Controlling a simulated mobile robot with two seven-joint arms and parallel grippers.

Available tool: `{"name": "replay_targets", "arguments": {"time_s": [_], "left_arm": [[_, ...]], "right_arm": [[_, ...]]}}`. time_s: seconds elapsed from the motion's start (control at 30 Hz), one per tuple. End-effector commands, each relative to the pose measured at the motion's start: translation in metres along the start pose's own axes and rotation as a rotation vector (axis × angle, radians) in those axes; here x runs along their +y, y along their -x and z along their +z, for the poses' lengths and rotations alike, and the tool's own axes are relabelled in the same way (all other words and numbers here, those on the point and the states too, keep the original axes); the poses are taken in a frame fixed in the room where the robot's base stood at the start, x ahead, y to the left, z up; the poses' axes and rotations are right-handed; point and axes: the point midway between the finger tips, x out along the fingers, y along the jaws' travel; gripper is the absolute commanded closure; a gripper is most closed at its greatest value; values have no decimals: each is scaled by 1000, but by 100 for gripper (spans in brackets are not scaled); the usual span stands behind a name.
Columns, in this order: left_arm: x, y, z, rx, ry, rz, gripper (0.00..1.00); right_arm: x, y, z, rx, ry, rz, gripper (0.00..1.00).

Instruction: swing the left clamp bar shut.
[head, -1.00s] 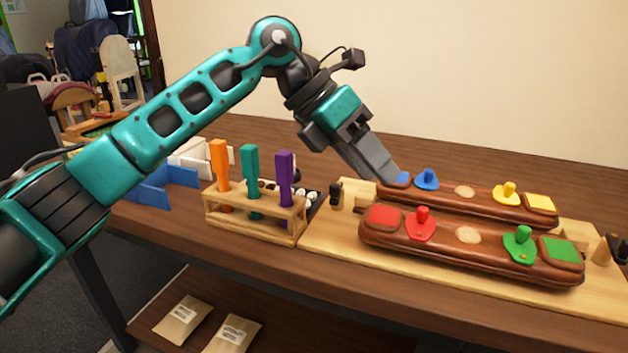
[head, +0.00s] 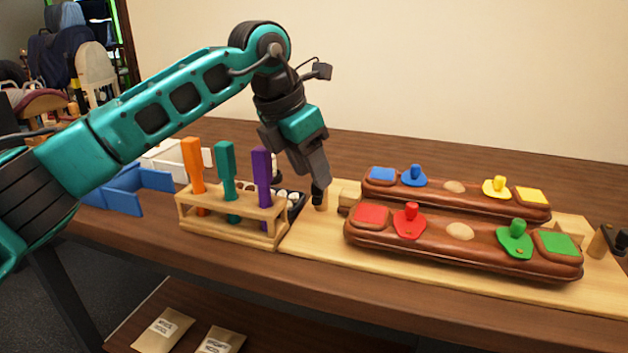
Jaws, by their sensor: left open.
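The left clamp (head: 320,198) is a small wooden post with a black top at the left end of the light wooden board (head: 325,250). My left gripper (head: 317,178) points down right at this post. Its fingers cover part of the black top, and I cannot tell whether they touch it. The gripper is open. The clamp bar's exact angle is hidden. Two brown padded saddle panels lie on the board: a front one (head: 487,246) with red and green patches and tabs, and a rear one (head: 428,190) with blue and yellow ones. My right gripper is out of view.
A wooden rack (head: 262,235) with orange, teal and purple handled tools stands just left of the board. A dark tray (head: 297,203) of small round pieces sits behind it. Another clamp (head: 606,240) is at the board's right end. A blue divider (head: 135,190) stands far left.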

Motion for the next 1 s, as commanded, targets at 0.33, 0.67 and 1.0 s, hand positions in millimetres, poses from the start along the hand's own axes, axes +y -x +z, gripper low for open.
{"name": "replay_targets", "arguments": {"time_s": [0.33,0.67,1.0], "left_arm": [[0,-24,0,-1,0,-1,54],[0,-24,0,-1,0,0,66],[0,-24,0,-1,0,0,99]], "right_arm": [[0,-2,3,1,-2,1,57],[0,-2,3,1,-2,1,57],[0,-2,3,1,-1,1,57]]}}
